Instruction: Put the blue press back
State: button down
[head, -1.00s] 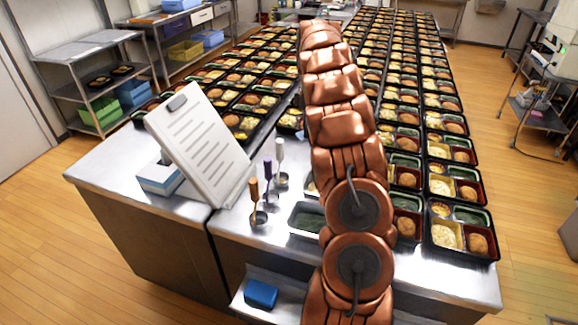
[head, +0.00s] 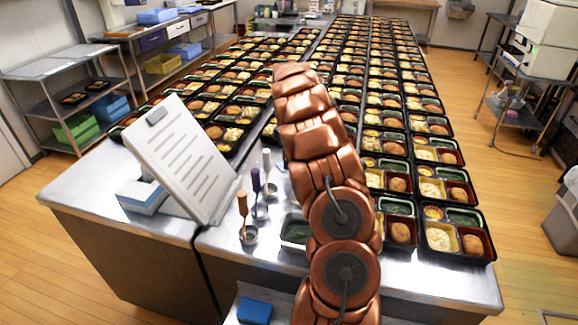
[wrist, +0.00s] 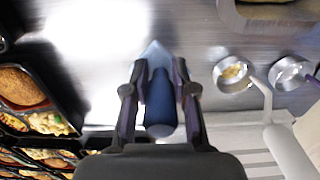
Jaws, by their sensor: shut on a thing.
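The blue press (wrist: 160,104) has a dark blue handle and shows in the wrist view, with a pale bluish part beyond its far end. My gripper (wrist: 158,75) is shut on the handle, one finger on each side. The steel counter (wrist: 195,30) lies below; I cannot tell whether the press touches it. In the head view my copper arm hides the gripper and the press. Utensils with brown (head: 242,208), purple (head: 256,180) and white (head: 266,160) handles stand in small metal cups left of my arm.
A white tilted board (head: 180,155) stands left of the cups. A dark tray with green contents (head: 294,230) sits beside my arm. Rows of filled bento trays (head: 455,232) cover the counter to the right and behind. A blue block (head: 255,311) lies at the front.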

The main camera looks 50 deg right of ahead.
jog(key=shift+f+p, duration=0.45)
jog(key=shift+f, duration=1.3)
jog(key=shift+f, duration=0.15)
jog(key=c, duration=0.9)
grip_release()
jog(key=shift+c, duration=0.2)
jog(key=shift+r, duration=0.2)
notch_tip(320, 180, up, 10)
jog(key=b, duration=0.3)
jog(key=shift+w, duration=0.15)
jog(key=shift+r+b, duration=0.3)
jog(key=shift+r, duration=0.75)
